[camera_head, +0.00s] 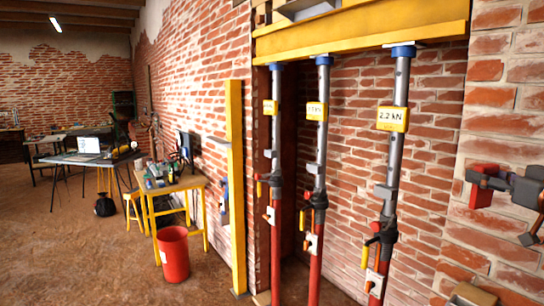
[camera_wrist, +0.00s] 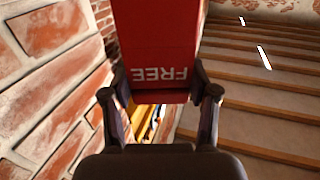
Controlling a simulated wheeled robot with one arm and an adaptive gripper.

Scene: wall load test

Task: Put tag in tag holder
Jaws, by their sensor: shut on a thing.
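A red tag (camera_wrist: 160,40) with the white word FREE upside down is between the two fingers of my gripper (camera_wrist: 160,88), in the wrist view. In the head view the same tag (camera_head: 480,197) is at the right edge, with my gripper (camera_head: 490,180) shut on it, in front of the brick wall. I cannot tell for sure whether these are tag holders. The tag is apart from all the props.
The three props stand under a yellow beam (camera_head: 360,32) and carry yellow load labels, the right one reading 2.2 kN (camera_head: 392,119). A yellow post (camera_head: 236,180), a red bucket (camera_head: 173,254) and a cluttered workbench (camera_head: 170,187) stand to the left. Floor at left is open.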

